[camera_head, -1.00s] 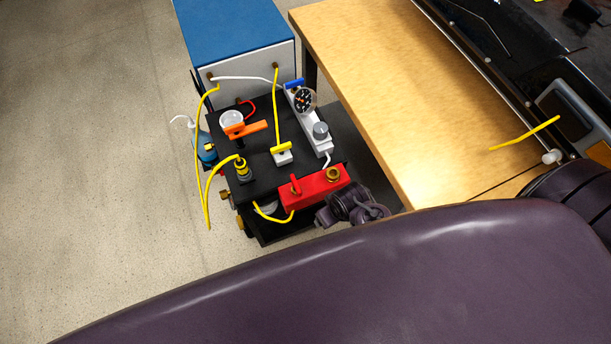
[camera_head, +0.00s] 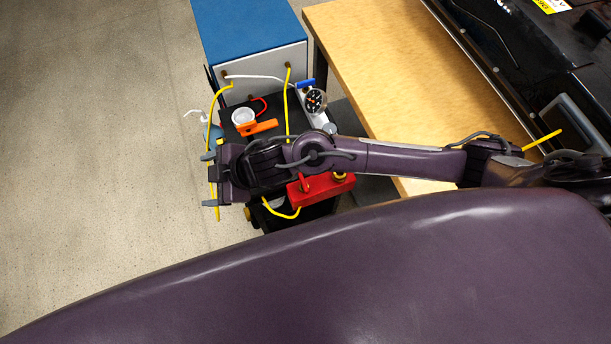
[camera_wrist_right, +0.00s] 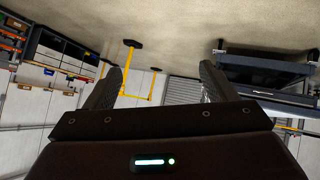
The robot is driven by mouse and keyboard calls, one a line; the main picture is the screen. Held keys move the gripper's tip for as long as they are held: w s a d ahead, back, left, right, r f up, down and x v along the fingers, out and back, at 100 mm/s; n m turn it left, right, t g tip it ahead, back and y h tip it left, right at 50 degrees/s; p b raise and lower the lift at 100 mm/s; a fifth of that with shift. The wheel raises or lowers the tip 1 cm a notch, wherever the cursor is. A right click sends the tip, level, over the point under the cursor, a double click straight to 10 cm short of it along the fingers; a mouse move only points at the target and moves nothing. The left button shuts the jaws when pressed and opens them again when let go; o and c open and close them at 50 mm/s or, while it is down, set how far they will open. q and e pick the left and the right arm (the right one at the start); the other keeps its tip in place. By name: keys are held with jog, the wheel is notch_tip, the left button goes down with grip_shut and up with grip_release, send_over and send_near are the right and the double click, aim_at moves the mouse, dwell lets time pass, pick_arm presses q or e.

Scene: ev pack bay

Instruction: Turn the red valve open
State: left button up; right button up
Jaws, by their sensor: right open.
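The red valve block (camera_head: 325,190) sits at the front edge of the black cart top in the head view. A small red handle and a brass fitting stand on it; my arm passes just behind them and partly hides them. My right gripper (camera_head: 209,180) is open and empty, left of the block and past the cart's left side, its fingers pointing left, away from the block. In the right wrist view its two fingers (camera_wrist_right: 158,88) stand wide apart with nothing between them. The valve is not in the wrist view. My left gripper is not in view.
A blue-topped cabinet (camera_head: 250,32) stands behind the cart. An orange handle (camera_head: 262,128), a gauge (camera_head: 315,100) and yellow hoses (camera_head: 287,105) crowd the cart. A wooden table (camera_head: 385,60) is at right. Floor at left is clear.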

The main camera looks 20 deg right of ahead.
jog(key=d+f+n+g+h, duration=0.1)
jog(key=d+f+n+g, duration=0.15)
jog(key=d+f, duration=0.45)
jog(key=g+h+p, duration=0.1)
jog(key=g+h, duration=0.2)
send_near(304, 181)
jog(key=f, duration=0.2)
jog(key=shift+m+t, duration=0.25)
jog(key=shift+m, duration=0.1)
jog(key=x, duration=0.4)
jog(key=p+x, duration=0.1)
jog(key=x, duration=0.2)
jog(key=shift+s+a+r, duration=0.2)
jog(key=shift+s+a, duration=0.1)
jog(key=shift+a, duration=0.05)
jog(key=shift+c, duration=0.5)
jog(key=c, duration=0.9)
